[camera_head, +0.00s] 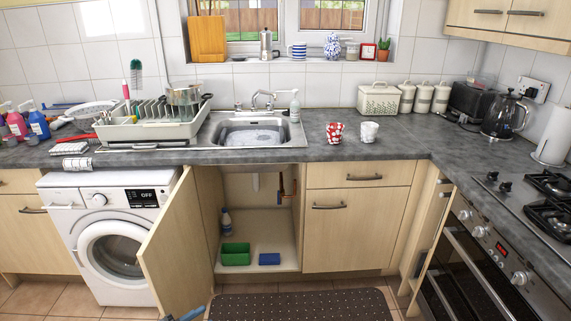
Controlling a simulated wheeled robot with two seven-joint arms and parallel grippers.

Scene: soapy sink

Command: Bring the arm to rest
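Neither of my grippers can be made out in the head view, and no arm shows clearly. The sink (253,131) is set in the grey worktop (300,155) and holds what looks like soapy water. Two mugs, one red and white (335,132) and one white (369,132), stand on the worktop right of the sink. The cupboard door (168,245) under the sink stands open. Inside the cupboard are a green tub (235,254), a blue block (269,259) and a bottle (226,222).
A dish rack (150,131) with plates and a pan stands left of the sink. A soap bottle (295,107) stands behind the sink's right side. A dark mat (300,305) lies on the floor. A small blue item (190,314) at the bottom edge is unclear.

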